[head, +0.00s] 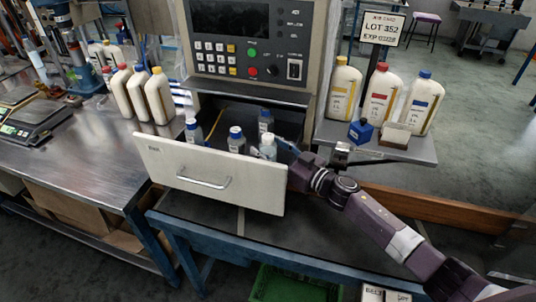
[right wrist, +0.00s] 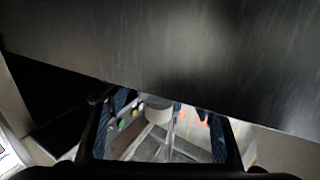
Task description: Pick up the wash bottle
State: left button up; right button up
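The wash bottle (head: 268,149), small with a whitish top, stands in the open drawer (head: 165,163) toward its right end. Its lower part is hidden behind the drawer front. My right gripper (head: 285,146) reaches over the drawer's right end, with its fingers close to the right side of the bottle. In the right wrist view the fingers (right wrist: 160,130) are wide apart. A pale round top (right wrist: 158,108) and a clear upright part show between them, probably the wash bottle; contact cannot be told. My left gripper is not in view.
The control panel housing (head: 250,45) overhangs the drawer's back. A shelf (head: 412,153) with large capped bottles, a blue block and a sign is at the right.

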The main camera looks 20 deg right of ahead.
jog(key=c, duration=1.1)
jog(key=shift+o, duration=0.2)
jog(key=shift+r, duration=0.1)
